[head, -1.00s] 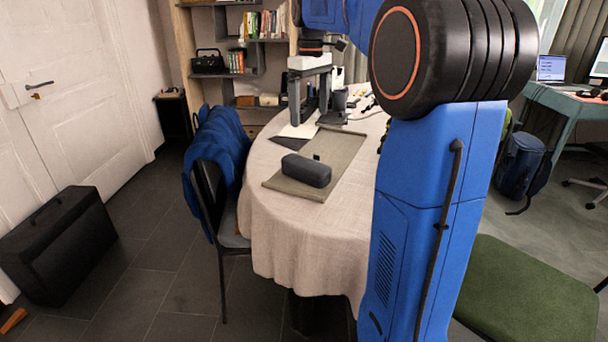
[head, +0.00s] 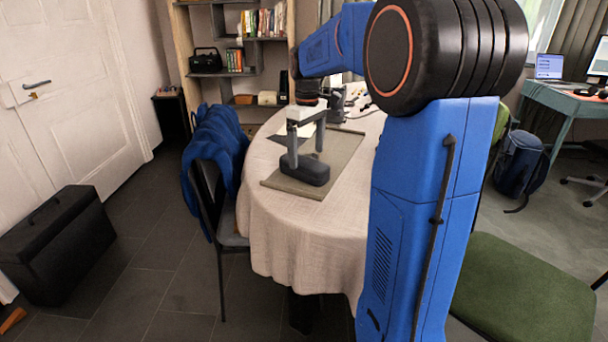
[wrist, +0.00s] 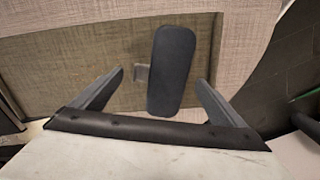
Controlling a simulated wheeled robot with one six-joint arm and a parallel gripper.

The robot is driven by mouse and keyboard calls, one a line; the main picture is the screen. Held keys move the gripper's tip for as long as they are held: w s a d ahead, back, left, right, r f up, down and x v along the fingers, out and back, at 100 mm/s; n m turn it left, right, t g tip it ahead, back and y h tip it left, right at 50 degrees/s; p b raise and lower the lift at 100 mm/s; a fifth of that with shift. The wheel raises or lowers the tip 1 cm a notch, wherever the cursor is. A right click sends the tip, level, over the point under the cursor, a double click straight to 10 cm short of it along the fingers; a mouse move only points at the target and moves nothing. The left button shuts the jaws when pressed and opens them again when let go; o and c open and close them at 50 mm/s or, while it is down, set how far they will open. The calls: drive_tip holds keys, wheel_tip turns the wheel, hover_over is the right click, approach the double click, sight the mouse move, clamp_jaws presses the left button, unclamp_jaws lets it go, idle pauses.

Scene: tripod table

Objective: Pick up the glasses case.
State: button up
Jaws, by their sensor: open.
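The dark grey glasses case (head: 308,170) lies on a grey-green mat (head: 338,163) near the front of the round table. My gripper (head: 307,158) is over the case, pointing down. In the wrist view the case (wrist: 172,72) lies between the two open fingers of my gripper (wrist: 160,88), with a gap on each side. I cannot tell how far the fingertips are above the mat. A small grey tab-like piece (wrist: 141,76) shows just left of the case in the wrist view.
The table (head: 268,218) has a beige cloth. Small items (head: 366,103) lie toward its back. A chair with a blue garment (head: 215,145) stands at its left edge. A green-seated chair (head: 520,285) is at the front right.

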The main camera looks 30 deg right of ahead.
sight(307, 159)
drive_tip(key=shift+f, duration=1.65)
drive_tip(key=c, duration=1.3)
drive_tip(key=shift+w, duration=0.1)
